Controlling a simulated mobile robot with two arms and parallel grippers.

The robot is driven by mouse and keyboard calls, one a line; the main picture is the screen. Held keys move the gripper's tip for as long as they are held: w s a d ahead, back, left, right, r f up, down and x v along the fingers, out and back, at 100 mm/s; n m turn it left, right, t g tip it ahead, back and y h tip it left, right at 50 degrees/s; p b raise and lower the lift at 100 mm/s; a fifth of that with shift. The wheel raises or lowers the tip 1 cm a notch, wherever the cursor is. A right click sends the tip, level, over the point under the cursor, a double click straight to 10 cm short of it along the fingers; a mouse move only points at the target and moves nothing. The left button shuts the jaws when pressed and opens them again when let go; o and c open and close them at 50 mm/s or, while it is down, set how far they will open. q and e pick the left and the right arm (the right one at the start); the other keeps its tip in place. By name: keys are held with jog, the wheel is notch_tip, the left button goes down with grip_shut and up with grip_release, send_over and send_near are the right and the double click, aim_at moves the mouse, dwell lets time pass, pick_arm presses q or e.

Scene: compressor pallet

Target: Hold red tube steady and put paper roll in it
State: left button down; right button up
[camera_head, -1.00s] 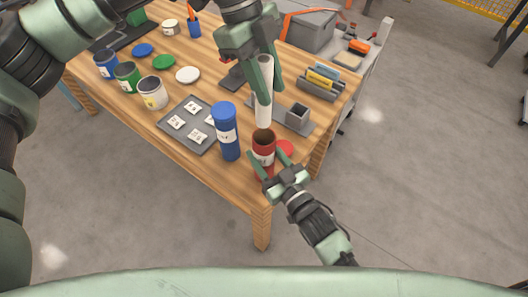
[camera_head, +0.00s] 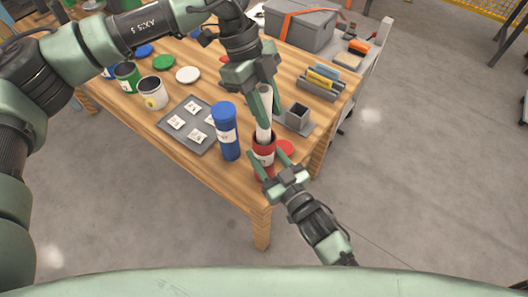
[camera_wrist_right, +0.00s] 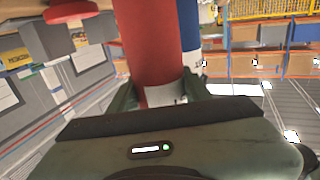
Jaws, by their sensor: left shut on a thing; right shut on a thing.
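The red tube (camera_head: 265,157) stands upright and open-topped near the front corner of the wooden table. My right gripper (camera_head: 268,167) is shut around its lower part. In the right wrist view the red tube (camera_wrist_right: 150,45) fills the middle, between the fingers. My left gripper (camera_head: 265,112) is shut on the white paper roll (camera_head: 264,130) and holds it upright over the tube. The roll's lower end is at the tube's mouth and seems to be just inside it; the rim hides the very end.
A blue capped tube (camera_head: 226,135) stands close to the left of the red one. A red lid (camera_head: 286,149) lies to its right. A grey tray with cards (camera_head: 178,142), paint cans (camera_head: 152,92) and a small grey box (camera_head: 298,115) are nearby.

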aim_at(257, 87)
pick_arm(q)
jog(key=shift+f, duration=0.8)
jog(key=c, duration=1)
grip_release()
jog(key=shift+o, duration=0.2)
jog(key=shift+r, duration=0.1)
jog(key=v, duration=1.1)
jog(key=shift+a+r, duration=0.15)
jog(key=shift+r, duration=0.2)
jog(key=shift+w, duration=0.15)
pick_arm(e)
jog(key=o, duration=1.4)
jog(key=shift+o, duration=0.2)
